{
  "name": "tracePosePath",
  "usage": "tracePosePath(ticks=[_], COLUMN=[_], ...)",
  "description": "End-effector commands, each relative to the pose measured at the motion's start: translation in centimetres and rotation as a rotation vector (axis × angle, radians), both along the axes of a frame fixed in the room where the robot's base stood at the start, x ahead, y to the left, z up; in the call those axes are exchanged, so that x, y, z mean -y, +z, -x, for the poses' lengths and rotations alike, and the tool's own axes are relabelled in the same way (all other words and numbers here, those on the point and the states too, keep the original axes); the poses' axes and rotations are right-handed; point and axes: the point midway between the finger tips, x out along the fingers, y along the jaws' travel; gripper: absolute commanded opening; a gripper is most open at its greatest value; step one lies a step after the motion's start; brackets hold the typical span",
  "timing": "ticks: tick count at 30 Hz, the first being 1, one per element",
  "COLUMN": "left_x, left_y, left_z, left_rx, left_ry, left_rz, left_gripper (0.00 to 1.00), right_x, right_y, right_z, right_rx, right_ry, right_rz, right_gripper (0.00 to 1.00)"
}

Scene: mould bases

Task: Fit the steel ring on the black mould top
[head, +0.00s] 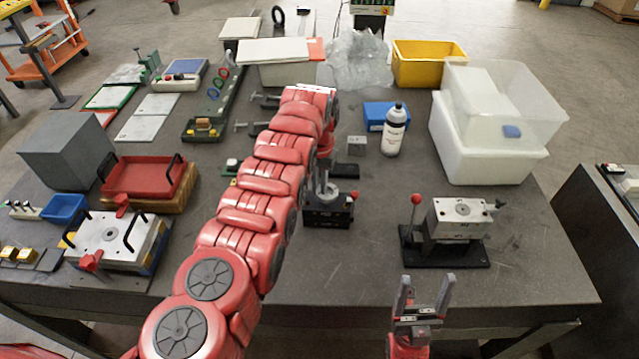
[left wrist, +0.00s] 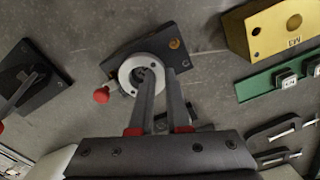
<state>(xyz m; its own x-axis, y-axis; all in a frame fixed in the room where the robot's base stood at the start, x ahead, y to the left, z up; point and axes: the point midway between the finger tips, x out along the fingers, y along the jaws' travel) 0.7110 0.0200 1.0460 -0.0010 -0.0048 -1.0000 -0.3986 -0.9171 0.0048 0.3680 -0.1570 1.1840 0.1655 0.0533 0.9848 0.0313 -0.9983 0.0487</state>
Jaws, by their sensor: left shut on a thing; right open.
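The steel ring (head: 329,193) is over the top of the black mould (head: 328,216), near the middle of the table. In the left wrist view the ring (left wrist: 131,67) shows as a pale circle over the black block (left wrist: 150,47). My left gripper (head: 325,180) points down at it. It is shut on the ring's wall, with one fingertip inside the hole and the other outside (left wrist: 160,72). I cannot tell whether the ring rests flat on the mould or is just above it. My right gripper (head: 426,281) is open and empty at the table's front edge.
A steel mould (head: 458,220) with a red-knobbed lever stands right of the black mould. A red tray (head: 145,176) is at left. The table's front middle is clear.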

Motion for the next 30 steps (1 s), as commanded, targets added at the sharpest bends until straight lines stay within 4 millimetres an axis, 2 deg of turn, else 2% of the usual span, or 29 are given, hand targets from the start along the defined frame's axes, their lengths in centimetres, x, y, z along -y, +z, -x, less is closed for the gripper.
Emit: tracePosePath(ticks=[20, 30], left_x=[0.0, 0.0], left_y=[-1.2, -0.6], left_z=[0.0, 0.0], left_rx=[0.001, 0.001], left_ry=[0.000, 0.001], left_rz=[0.000, 0.000], left_gripper=[0.00, 0.00], right_x=[0.0, 0.0], right_y=[-1.1, -0.7], right_z=[0.0, 0.0], right_rx=[0.000, 0.000], right_ry=[0.000, 0.000], right_rz=[0.000, 0.000], right_gripper=[0.71, 0.71])
